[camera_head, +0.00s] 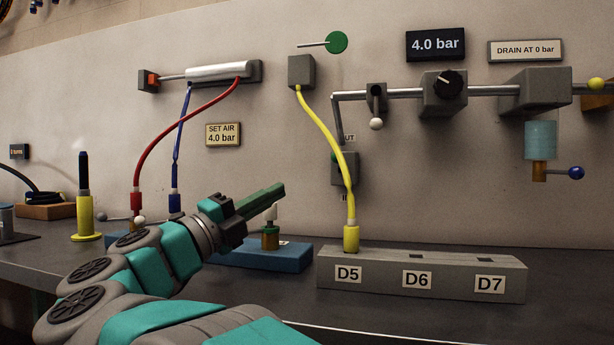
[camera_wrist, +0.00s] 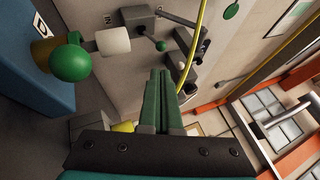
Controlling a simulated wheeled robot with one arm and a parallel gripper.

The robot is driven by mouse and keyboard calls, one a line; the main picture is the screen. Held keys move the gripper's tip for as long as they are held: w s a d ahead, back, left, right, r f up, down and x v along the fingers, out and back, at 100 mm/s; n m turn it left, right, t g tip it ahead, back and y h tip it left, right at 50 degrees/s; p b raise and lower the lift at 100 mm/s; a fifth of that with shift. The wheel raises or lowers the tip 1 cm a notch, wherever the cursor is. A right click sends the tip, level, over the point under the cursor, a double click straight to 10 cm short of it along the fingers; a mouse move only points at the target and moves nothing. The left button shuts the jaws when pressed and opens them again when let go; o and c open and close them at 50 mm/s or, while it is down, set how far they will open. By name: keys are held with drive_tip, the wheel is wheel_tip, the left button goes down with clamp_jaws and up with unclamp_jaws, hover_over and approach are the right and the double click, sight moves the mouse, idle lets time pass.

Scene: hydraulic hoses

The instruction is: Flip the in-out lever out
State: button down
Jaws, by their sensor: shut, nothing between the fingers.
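The in-out lever's grey box (camera_head: 344,168) is on the wall, partly behind the yellow hose. The ends of the "OUT" sign (camera_head: 349,138) show above it. A bit of the lever's green knob (camera_head: 335,157) shows at the box's left; most of the lever is hidden there. In the wrist view, the lever's dark green ball (camera_wrist: 161,46) stands out from the box (camera_wrist: 130,17), beside an "IN" label (camera_wrist: 108,18). My gripper (camera_head: 279,188) is shut and empty, left of the box and apart from it. Its green fingers (camera_wrist: 160,76) lie together in the wrist view.
The yellow hose (camera_head: 322,126) runs down from a wall fitting to the D5 socket of the grey block (camera_head: 450,285). A white-capped brass fitting (camera_head: 270,238) stands on a blue block (camera_head: 290,259) below my gripper. A white-knobbed lever (camera_head: 376,124) hangs from the pipe at right.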

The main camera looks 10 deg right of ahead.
sight(333, 154)
drive_tip(key=x, duration=1.3)
drive_tip(key=shift+w+d+r+p, duration=0.15)
drive_tip(key=shift+d+r+p, duration=0.05)
drive_tip(key=shift+d+p, duration=0.1)
drive_tip(key=shift+w+d+r+p, duration=0.2)
drive_tip(key=shift+r+p, duration=0.1)
drive_tip(key=shift+r, duration=0.45)
